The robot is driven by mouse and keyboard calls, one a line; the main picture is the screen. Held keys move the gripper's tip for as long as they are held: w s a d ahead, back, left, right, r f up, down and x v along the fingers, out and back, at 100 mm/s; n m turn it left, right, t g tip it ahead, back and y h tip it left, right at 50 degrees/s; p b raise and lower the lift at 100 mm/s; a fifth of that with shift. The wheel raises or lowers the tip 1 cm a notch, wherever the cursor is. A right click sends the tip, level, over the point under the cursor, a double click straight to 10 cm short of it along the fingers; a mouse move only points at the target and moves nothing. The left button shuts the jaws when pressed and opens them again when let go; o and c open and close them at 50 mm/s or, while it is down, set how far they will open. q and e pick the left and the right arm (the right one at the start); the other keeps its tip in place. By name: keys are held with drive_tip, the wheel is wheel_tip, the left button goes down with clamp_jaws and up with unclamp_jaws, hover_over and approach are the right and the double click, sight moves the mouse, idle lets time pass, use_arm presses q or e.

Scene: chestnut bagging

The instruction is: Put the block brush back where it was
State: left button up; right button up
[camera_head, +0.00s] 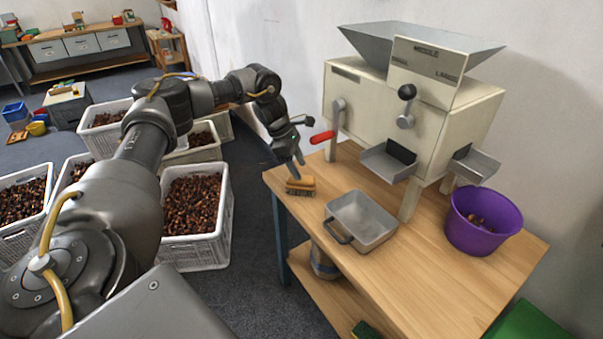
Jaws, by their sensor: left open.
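The block brush (301,186), with a tan wooden back and dark bristles, lies on the wooden table (440,280) near its far left corner. My left gripper (297,160) is open just above the brush, with its fingers pointing down toward it. Whether the fingertips touch the brush is too small to tell. My right gripper is not in view.
A grey metal pan (362,218) stands right of the brush. The cream sorting machine (420,115) with a red-handled crank (322,137) stands behind. A purple bowl (483,222) holds a few chestnuts. Crates of chestnuts (196,245) stand on the floor left of the table.

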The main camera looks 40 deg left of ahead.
use_arm(q)
drive_tip(key=v, duration=0.8)
drive_tip(key=shift+r, duration=0.4)
drive_tip(key=shift+a, duration=0.1)
